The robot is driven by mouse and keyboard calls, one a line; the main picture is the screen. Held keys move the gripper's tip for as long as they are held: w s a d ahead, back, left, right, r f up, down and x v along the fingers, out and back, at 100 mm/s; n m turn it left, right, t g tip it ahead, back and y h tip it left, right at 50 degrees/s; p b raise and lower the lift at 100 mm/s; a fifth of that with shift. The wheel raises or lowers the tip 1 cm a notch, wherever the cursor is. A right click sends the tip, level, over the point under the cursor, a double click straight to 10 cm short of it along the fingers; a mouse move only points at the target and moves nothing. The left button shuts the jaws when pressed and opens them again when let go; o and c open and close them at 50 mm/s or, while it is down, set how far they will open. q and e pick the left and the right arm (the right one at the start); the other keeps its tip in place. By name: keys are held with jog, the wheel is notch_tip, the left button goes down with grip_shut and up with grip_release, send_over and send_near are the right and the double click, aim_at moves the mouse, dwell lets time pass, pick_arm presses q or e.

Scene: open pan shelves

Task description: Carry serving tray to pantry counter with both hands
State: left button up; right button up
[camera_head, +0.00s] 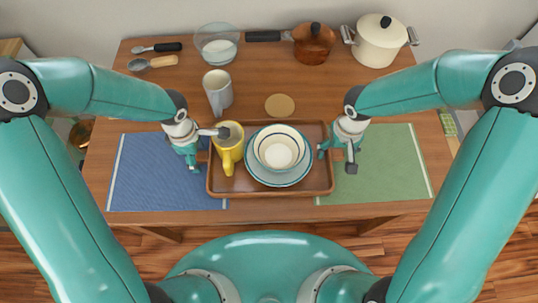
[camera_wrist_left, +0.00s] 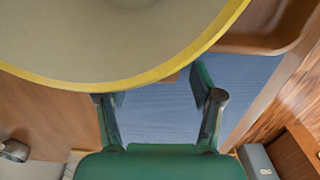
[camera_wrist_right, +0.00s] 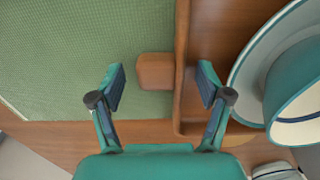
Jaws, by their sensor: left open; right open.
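The brown wooden serving tray (camera_head: 270,193) sits on the table in the middle of the head view. It carries a yellow mug (camera_head: 229,160) on its left and a blue-rimmed plate with a bowl (camera_head: 280,150) on its right. My left gripper (camera_head: 199,151) is open at the tray's left side; in the left wrist view the mug's yellow rim (camera_wrist_left: 130,70) hides much of the tray. My right gripper (camera_head: 337,156) is open at the right side. In the right wrist view, its fingers stand either side of the tray's right wall and handle (camera_wrist_right: 154,71). I cannot identify the pantry counter.
A blue mat (camera_head: 150,180) and a green mat (camera_head: 385,165) flank the tray. Behind it stand a grey mug (camera_head: 217,92), a round coaster (camera_head: 280,105), a glass bowl (camera_head: 217,45), a copper pan (camera_head: 313,43) and a cream pot (camera_head: 380,42). Spoons (camera_head: 152,63) lie back left.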

pick_arm(q)
jog(key=shift+f, duration=0.2)
pick_arm(e)
jog(key=shift+f, duration=0.2)
pick_arm(q)
grip_shut()
pick_arm(e)
jog(key=c, duration=1.3)
grip_shut()
pick_arm(q)
jog(key=shift+w+r, duration=0.1)
pick_arm(e)
jog(key=shift+r, duration=0.1)
